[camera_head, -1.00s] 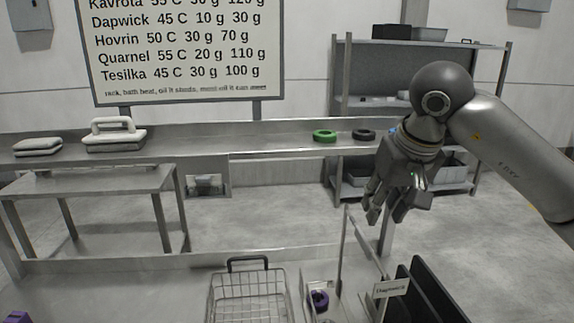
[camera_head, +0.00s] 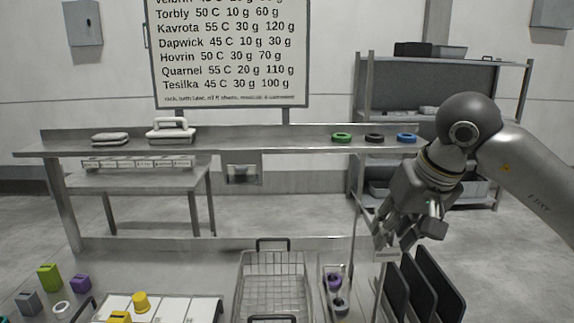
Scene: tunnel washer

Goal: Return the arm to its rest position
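My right arm comes in from the right edge. Its gripper (camera_head: 396,240) points down and hangs over the bench, left of the black upright panels. Its fingertips are apart and hold nothing that I can see. My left gripper is out of view.
A wire basket (camera_head: 272,285) stands on the near bench. Black panels (camera_head: 437,285) stand upright below my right gripper. Green (camera_head: 341,137), black (camera_head: 374,138) and blue (camera_head: 406,138) rings lie on the back shelf. Blocks and a white tray (camera_head: 180,308) are at lower left.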

